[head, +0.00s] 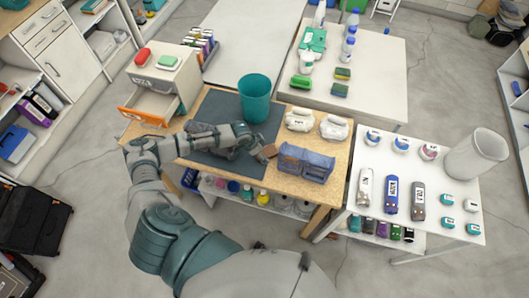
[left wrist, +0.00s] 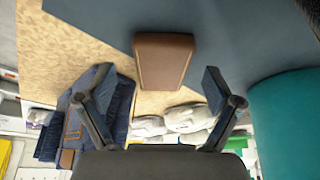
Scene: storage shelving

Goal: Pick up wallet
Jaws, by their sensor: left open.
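A brown wallet (left wrist: 163,60) lies at the edge of the dark mat, partly over the wooden table top, in the left wrist view. It shows small in the head view (head: 269,151), just past the fingers. My left gripper (left wrist: 153,88) is open, its two fingers spread to either side below the wallet, with nothing between them. In the head view my left gripper (head: 258,151) is low over the table, close to the wallet. My right gripper is not in view.
A teal bin (head: 254,97) stands on the mat (head: 215,110) behind the gripper. A blue denim bag (head: 305,162) and white shoes (head: 300,119) are to the right. A white table (head: 400,165) with small goods stands further right.

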